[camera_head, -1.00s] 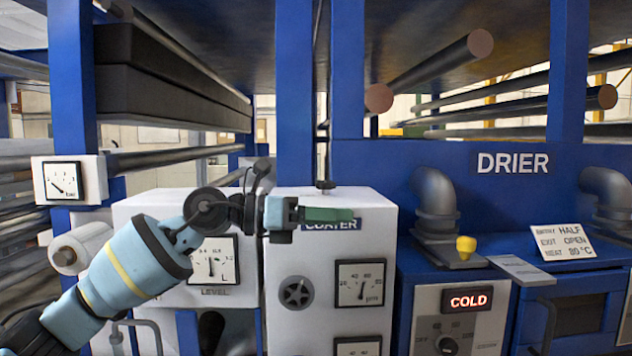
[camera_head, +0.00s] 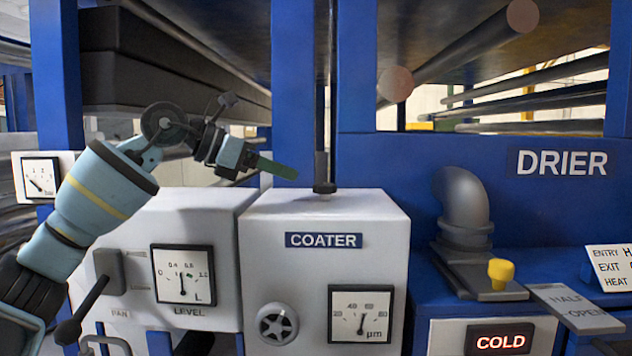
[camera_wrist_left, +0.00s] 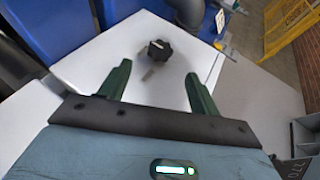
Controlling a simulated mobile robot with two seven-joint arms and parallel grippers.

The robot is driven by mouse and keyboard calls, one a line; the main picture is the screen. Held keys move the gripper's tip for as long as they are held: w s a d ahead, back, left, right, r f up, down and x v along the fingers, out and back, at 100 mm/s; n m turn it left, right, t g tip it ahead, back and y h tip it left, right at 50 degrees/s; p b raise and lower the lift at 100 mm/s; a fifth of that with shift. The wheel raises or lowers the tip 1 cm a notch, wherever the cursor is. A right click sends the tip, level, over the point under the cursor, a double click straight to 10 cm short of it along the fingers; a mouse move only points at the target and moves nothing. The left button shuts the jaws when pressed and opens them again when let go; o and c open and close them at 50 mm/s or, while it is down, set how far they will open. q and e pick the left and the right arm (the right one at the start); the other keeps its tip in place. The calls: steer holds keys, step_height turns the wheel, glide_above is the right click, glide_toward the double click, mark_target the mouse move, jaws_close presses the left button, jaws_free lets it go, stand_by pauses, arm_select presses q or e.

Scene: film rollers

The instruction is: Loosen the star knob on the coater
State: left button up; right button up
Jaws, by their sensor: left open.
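The black lobed star knob (camera_head: 324,188) is on top of the white coater box (camera_head: 325,215), near its back edge. It also shows in the left wrist view as a dark lobed knob (camera_wrist_left: 160,49), with a small grey mark beside it. My left gripper (camera_head: 277,169) is to the left of the knob in the head view, above the coater, with its green fingers angled down to the right. In the left wrist view its fingers (camera_wrist_left: 157,72) are apart and empty, with the knob beyond the gap and not touched. My right gripper is not in view.
A spoked handwheel (camera_head: 277,324) and a dial (camera_head: 361,314) are on the coater's front. A blue post (camera_head: 298,90) rises behind the coater. The drier's grey pipe (camera_head: 462,205) and yellow knob (camera_head: 501,273) are to the right. The coater's top is mostly clear.

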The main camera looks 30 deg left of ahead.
mark_target(319, 184)
arm_select(q)
steer(key=shift+x, duration=3.9)
steer(key=c, duration=1)
